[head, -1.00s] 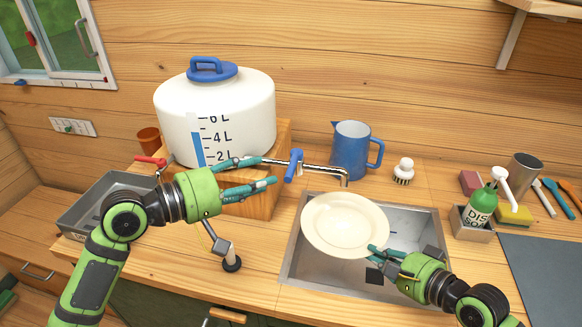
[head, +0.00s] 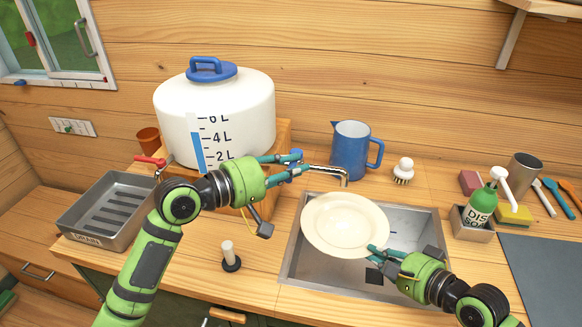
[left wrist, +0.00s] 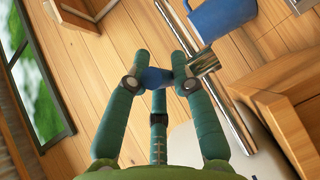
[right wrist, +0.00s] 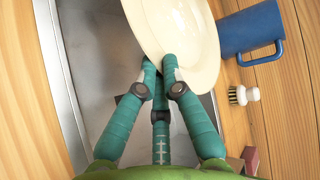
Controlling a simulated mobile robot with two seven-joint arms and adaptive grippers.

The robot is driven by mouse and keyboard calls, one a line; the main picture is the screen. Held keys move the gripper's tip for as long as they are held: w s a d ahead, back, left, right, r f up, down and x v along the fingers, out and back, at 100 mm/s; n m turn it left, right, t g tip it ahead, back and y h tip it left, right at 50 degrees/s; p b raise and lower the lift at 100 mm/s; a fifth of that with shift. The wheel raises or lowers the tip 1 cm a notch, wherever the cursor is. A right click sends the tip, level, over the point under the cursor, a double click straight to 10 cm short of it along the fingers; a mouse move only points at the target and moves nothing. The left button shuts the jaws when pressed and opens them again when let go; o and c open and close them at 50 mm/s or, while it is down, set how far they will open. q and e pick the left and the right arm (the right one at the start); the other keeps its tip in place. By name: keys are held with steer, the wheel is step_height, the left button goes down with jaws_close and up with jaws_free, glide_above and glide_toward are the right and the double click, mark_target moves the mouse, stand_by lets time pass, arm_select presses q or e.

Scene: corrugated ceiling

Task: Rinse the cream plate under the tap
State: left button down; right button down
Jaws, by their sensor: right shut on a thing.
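The cream plate (head: 345,224) is held tilted over the steel sink (head: 416,226), just below the tap's spout (head: 344,180). My right gripper (head: 374,252) is shut on its near right rim, which also shows in the right wrist view (right wrist: 178,32). No water stream is visible. The tap's blue handle (left wrist: 155,78) sits between the fingertips of my left gripper (left wrist: 160,68). These fingers look still apart around it; firm contact cannot be made out. In the head view, the left fingers (head: 292,163) partly hide the handle.
The white water tank (head: 240,120) stands on a wooden block behind the left gripper. A blue jug (head: 350,148) and a scrub brush (head: 403,170) stand behind the sink. A soap bottle (head: 481,208) is at right. A drain tray (head: 108,212) is at left.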

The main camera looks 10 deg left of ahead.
arm_select(q)
steer(key=shift+d+f, duration=0.1)
steer(key=shift+d+n+t+y, duration=0.25)
steer(key=shift+n+t+y, duration=0.25)
steer(key=shift+w+d+n+t+y, duration=0.1)
steer(key=shift+d+n+t+y, duration=0.15)
steer(key=shift+n+t+y, duration=0.35)
steer(key=shift+d+n+t+y, duration=0.3)
steer(key=shift+n+y, duration=0.3)
steer(key=shift+y, duration=0.3)
steer(key=c, duration=1)
jaws_free()
steer(key=shift+c, duration=0.2)
steer(key=shift+a, duration=0.1)
steer(key=v, duration=0.7)
steer(key=shift+s, duration=0.2)
steer(key=shift+a, duration=0.1)
